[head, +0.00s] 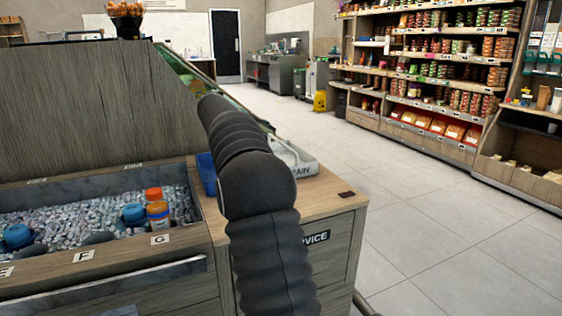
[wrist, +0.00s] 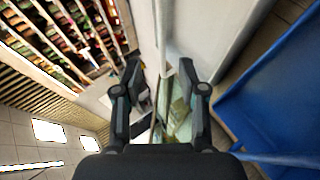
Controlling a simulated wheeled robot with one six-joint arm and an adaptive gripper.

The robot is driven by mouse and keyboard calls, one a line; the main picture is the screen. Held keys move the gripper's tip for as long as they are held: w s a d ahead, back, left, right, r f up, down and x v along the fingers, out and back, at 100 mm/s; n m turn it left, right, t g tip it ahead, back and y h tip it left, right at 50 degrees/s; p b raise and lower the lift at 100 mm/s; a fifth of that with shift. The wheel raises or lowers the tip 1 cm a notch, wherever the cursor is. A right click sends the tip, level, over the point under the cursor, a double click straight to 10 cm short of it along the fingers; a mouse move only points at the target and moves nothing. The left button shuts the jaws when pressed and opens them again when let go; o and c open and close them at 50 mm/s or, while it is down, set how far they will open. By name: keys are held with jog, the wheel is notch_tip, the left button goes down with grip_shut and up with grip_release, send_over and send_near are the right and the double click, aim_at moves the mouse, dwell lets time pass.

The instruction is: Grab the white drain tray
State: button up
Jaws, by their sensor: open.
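The white drain tray (head: 306,169) stands on the wooden service counter in the head view, just right of my arm. Its label is partly hidden, with "AIN" showing, and a thin pale handle arches above it. In the wrist view a broad white surface (wrist: 215,38), which looks like the tray, lies ahead, with a pale bar running between my fingers. My gripper (wrist: 160,66) is open, its two dark fingers on either side of that bar. I cannot tell if they touch it. My own arm hides the gripper in the head view.
A blue bin (head: 206,174) stands left of the tray, mostly behind my arm; it also looks close on the right in the wrist view (wrist: 280,95). An ice bin (head: 60,215) holds bottles at left. Open floor (head: 430,220) lies right of the counter.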

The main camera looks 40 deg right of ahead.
aim_at(281, 143)
jog(key=p+x, duration=0.1)
jog(key=x, duration=0.9)
jog(key=shift+a+f, duration=0.1)
grip_shut()
